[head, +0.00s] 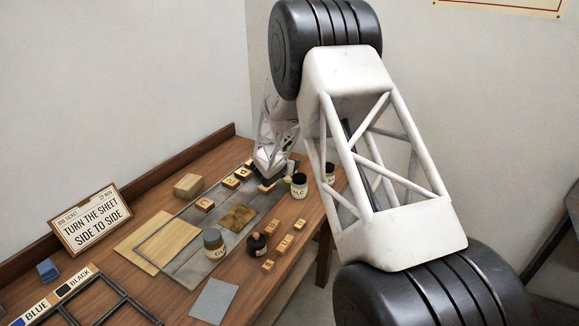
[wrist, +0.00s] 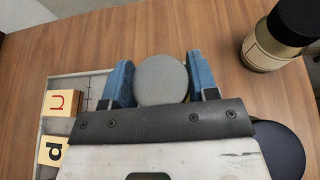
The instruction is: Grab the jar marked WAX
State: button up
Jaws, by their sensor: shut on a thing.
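My gripper (wrist: 160,82) has its two blue fingers on either side of a round grey-lidded jar (wrist: 161,79) in the wrist view, shut on it. I see this jar from above, so its label is hidden. In the head view my gripper (head: 284,174) is low at the far right end of the bench, and the held jar is mostly hidden. I cannot read the word WAX on any jar. A black-lidded jar (head: 299,186) near my gripper has a label that seems to end in LC.
Another black-lidded jar (head: 329,172) stands to the right. It appears beyond the gripper in the wrist view (wrist: 262,52). A grey-lidded jar (head: 213,242), a dark bottle (head: 257,246) and several wooden letter blocks (head: 283,244) lie nearer. A ticket sign (head: 90,218) stands left.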

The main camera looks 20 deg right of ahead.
notch_tip(320, 180, up, 10)
jog(key=shift+f, duration=0.1)
dwell(0.4)
